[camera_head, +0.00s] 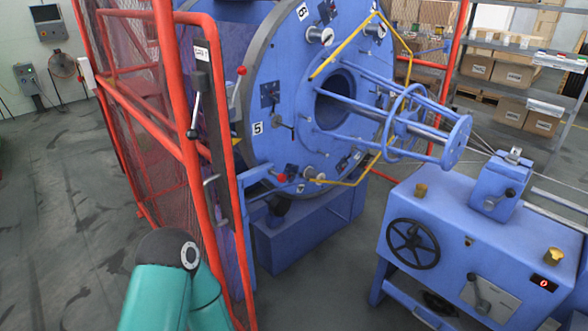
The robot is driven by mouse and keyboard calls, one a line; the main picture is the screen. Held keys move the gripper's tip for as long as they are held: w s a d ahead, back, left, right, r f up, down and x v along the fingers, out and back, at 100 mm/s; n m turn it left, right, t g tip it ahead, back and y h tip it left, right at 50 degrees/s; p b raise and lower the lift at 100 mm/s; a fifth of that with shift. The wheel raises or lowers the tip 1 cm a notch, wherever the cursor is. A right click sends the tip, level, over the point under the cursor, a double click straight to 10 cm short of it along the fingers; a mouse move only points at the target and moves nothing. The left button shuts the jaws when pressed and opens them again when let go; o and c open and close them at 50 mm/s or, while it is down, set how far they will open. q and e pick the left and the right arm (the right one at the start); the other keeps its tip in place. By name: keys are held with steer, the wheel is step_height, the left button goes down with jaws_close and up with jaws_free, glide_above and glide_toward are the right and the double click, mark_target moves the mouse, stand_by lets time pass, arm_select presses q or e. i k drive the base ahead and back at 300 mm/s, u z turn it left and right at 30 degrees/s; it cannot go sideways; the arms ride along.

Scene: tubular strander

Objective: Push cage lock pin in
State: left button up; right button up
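The large blue cage disc (262,97) of the strander stands in the middle, with number plates such as "5". A small red knob (282,177) sits at its lower left edge, near a blue bracket (256,174). Another red knob (241,71) on a short grey handle is at the upper left rim. I cannot tell which one is the lock pin, or how deep any pin sits. A teal arm link of mine with a dark joint comes in at the bottom left. Neither of my grippers shows.
A red guard frame with mesh (187,150) stands open left of the disc, carrying a black-knobbed lever (194,117). A blue machine cabinet with a black handwheel (412,244) stands at the right. Shelves with boxes (512,75) are behind. Grey floor is clear at the left.

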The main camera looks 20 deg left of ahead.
mark_target(281, 178)
steer(key=u, duration=0.5)
steer(key=i, duration=1.05)
steer(key=u, duration=0.85)
steer(key=k, duration=0.8)
steer(key=u, duration=0.2)
steer(key=i, duration=0.85)
steer(key=z, duration=0.15)
